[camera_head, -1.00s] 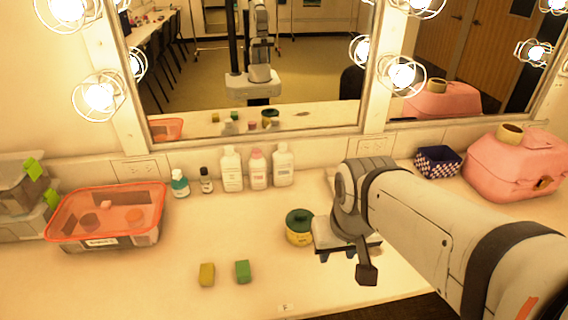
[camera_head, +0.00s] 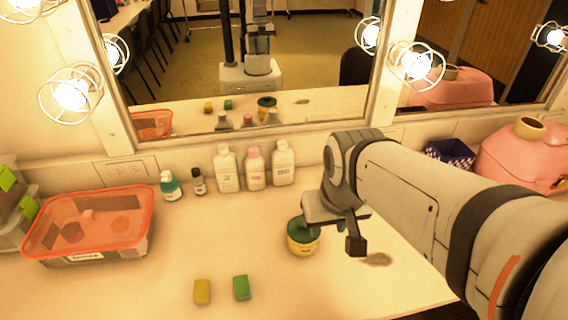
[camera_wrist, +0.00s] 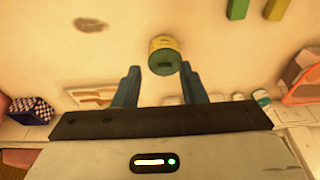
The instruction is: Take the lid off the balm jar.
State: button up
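The balm jar (camera_head: 302,245) is a short round yellow tub standing upright on the counter. Its dark green lid (camera_head: 301,224) is on top. In the wrist view the jar (camera_wrist: 162,43) lies just beyond my gripper (camera_wrist: 160,68), roughly in line with the gap between the two blue fingers. My gripper is open and the gap is empty. In the head view my wrist is just right of the jar and partly overlaps its right side; the fingers are not clear there.
A yellow block (camera_head: 202,292) and a green block (camera_head: 241,288) lie in front of the jar. Several bottles (camera_head: 255,170) stand behind it, before the mirror. An orange-lidded box (camera_head: 90,225) is left; a checkered basket (camera_head: 450,154) and pink case (camera_head: 520,158) are right. A stain (camera_head: 377,259) marks the counter.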

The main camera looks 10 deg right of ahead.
jog(key=shift+o, duration=0.7)
jog(key=shift+w+f, duration=0.15)
jog(key=o, duration=1.2)
jog(key=w+f+g+b, duration=0.1)
jog(key=w+f+b, duration=0.2)
jog(key=w, duration=0.1)
jog(key=w+f+b, duration=0.3)
jog(key=w+b, duration=0.1)
jog(key=w, duration=0.1)
jog(key=w+f+g+b, duration=0.1)
jog(key=w+f+b, duration=0.2)
jog(key=w+f, duration=0.1)
jog(key=shift+w+m+g, duration=0.25)
jog(key=shift+m+g, duration=0.05)
jog(key=shift+w+a+f+b, duration=0.15)
jog(key=shift+f+b, duration=0.2)
jog(key=shift+f, duration=1.5)
jog(key=shift+a+f+b, duration=0.1)
jog(key=shift+f+b, duration=0.2)
jog(key=shift+f, duration=1.5)
